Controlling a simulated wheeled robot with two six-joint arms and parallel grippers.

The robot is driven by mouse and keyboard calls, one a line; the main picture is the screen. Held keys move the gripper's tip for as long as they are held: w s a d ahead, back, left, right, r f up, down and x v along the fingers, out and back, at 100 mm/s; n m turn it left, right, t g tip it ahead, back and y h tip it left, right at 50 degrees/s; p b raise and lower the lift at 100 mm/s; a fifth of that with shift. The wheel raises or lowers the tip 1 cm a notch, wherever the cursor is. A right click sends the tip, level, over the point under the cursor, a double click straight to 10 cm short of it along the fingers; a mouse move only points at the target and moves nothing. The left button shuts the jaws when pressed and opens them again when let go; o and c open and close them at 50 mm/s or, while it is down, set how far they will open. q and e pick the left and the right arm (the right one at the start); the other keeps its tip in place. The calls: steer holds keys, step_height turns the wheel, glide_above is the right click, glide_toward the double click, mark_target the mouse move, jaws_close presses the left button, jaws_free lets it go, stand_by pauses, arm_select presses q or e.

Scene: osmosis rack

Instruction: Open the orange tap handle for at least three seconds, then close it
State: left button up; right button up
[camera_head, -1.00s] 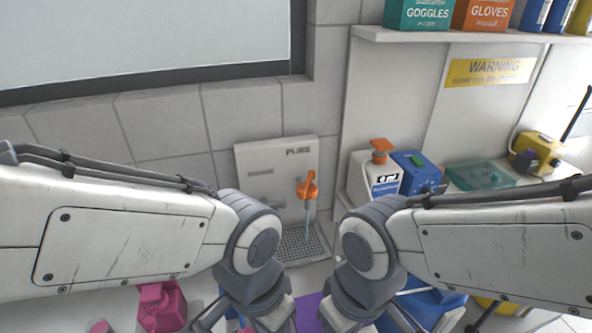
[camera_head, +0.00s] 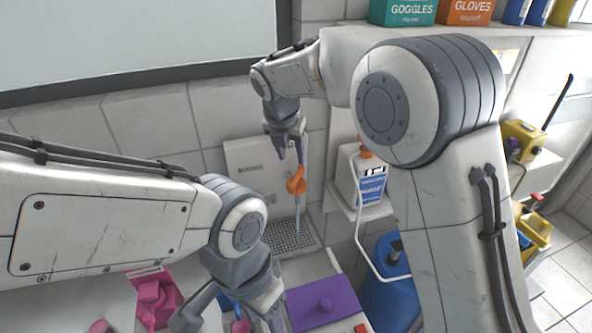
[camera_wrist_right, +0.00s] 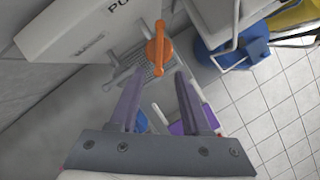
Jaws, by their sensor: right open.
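The orange tap handle (camera_head: 297,184) sits on the pale dispenser panel (camera_head: 243,165) against the tiled wall, above a dark drip grate (camera_head: 292,240). My right gripper (camera_head: 289,157) is open and empty just above the handle, pointing down. In the right wrist view the orange handle (camera_wrist_right: 158,46) lies ahead of the two spread fingers (camera_wrist_right: 158,78), apart from them and roughly centred between them. My left gripper (camera_head: 236,308) is low at the bottom edge; its fingertips are partly cut off, so its opening is unclear.
A white bottle (camera_head: 369,178) stands on the shelf right of the panel. A blue container (camera_head: 385,285) and a purple block (camera_head: 322,303) are below. Pink items (camera_head: 152,300) lie at lower left. My right arm covers much of the right side.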

mark_target(296, 176)
steer(key=shift+w+d+f+n, duration=0.1)
steer(key=shift+w+f+n, duration=0.25)
steer(key=shift+w, duration=0.25)
steer(key=p+x, duration=0.2)
steer(key=x, duration=0.7)
steer(key=shift+w+d+f+p, duration=0.1)
steer(key=shift+f+p, duration=0.2)
jaws_close()
